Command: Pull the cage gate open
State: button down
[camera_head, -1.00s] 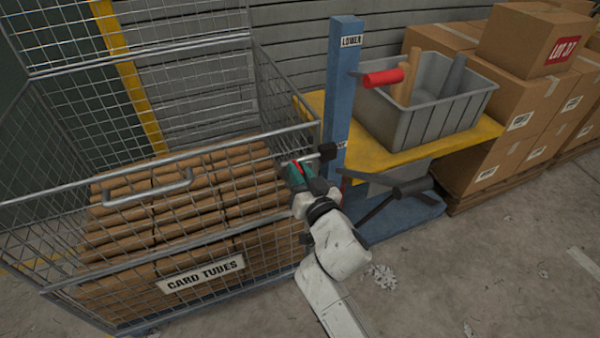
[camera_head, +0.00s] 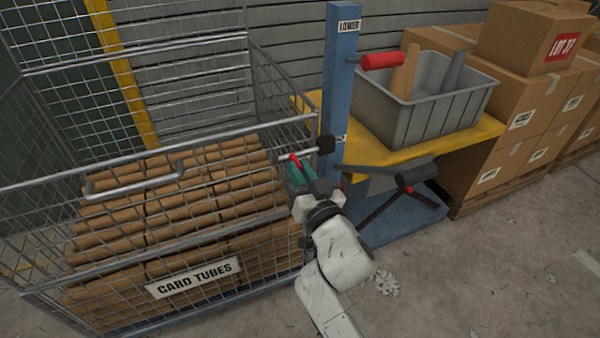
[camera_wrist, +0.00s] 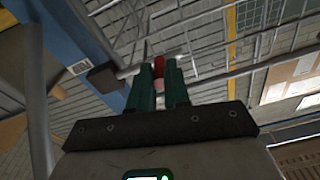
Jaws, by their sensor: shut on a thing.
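The wire cage holds stacked card tubes (camera_head: 190,190) and bears a CARD TUBES label (camera_head: 193,278) on its front mesh. The front panel (camera_head: 110,245) meets the side panel at the right corner, with no clear gap. A bent metal handle (camera_head: 135,182) is on its top left. A short metal rod with a black end block (camera_head: 326,144) is at the right corner. My gripper (camera_head: 297,162) is at this corner, its green fingers closed on a small red piece (camera_wrist: 158,68) by the rod. The fingers partly hide the red piece.
A blue post (camera_head: 340,70) marked LOWER stands close to the right of my gripper, with a red handle (camera_head: 382,61). A yellow shelf (camera_head: 460,142) holds a grey bin (camera_head: 425,105). Cardboard boxes (camera_head: 535,40) are stacked at right. The floor (camera_head: 490,270) in front is mostly open.

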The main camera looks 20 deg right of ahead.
jog(key=shift+s+f, duration=0.1)
jog(key=shift+f, duration=0.2)
jog(key=shift+b, duration=0.3)
jog(key=shift+f, duration=0.1)
jog(key=c, duration=1.5)
grip_release()
jog(key=o, duration=0.4)
jog(key=shift+r, duration=0.25)
jog(key=shift+s, duration=0.1)
